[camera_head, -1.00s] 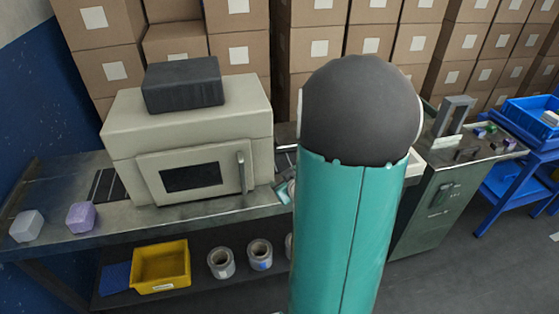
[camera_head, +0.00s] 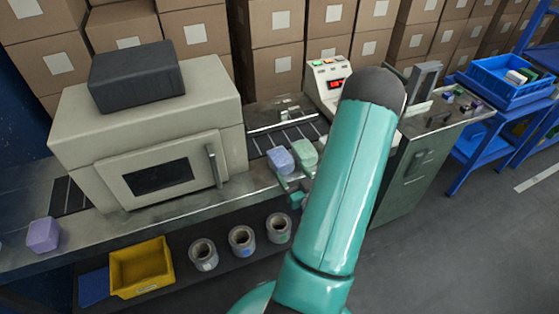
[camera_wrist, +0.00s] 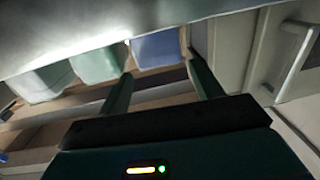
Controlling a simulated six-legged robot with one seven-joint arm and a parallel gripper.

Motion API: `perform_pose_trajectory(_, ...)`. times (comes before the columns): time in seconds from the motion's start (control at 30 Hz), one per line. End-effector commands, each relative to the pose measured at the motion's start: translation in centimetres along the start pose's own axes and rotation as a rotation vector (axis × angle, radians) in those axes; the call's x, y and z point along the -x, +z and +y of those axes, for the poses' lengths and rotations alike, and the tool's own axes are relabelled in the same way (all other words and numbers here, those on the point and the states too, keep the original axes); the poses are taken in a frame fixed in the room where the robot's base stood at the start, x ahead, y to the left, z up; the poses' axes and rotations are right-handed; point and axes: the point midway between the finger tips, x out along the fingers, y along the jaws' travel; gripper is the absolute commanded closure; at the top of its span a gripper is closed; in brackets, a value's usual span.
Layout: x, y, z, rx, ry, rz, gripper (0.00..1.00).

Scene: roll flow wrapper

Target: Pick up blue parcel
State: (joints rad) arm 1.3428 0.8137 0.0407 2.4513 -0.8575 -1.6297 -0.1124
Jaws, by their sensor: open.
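The blue parcel (camera_head: 280,160) sits on the conveyor just right of the cream machine, beside a pale green parcel (camera_head: 304,153). In the wrist view the blue parcel (camera_wrist: 157,47) shows ahead, roughly between the two finger ends of my gripper (camera_wrist: 162,68). My gripper is open with nothing held. In the wrist view the green parcel (camera_wrist: 96,61) is just left of the left finger. A gap shows below the blue parcel, and I cannot tell whether a finger touches it. In the head view my arm partly hides the gripper.
The cream machine (camera_head: 200,110) with a handled door stands close left of the blue parcel. A purple parcel (camera_head: 43,235) is at far left. A yellow bin (camera_head: 140,268) and several rolls sit below. A control box (camera_head: 328,82) stands behind my arm.

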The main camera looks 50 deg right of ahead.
Motion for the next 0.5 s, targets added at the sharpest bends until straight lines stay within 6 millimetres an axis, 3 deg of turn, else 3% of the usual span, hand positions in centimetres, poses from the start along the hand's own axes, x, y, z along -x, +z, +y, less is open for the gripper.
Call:
perform_pose_trajectory(0.1,-2.1,0.0,-0.1,0.002,-0.003,0.001,0.35)
perform_pose_trajectory(0.37,-4.5,-0.1,-0.2,0.0,-0.003,0.0,0.35)
perform_pose_trajectory(0.5,-6.8,-0.1,0.0,0.0,-0.003,0.002,0.35)
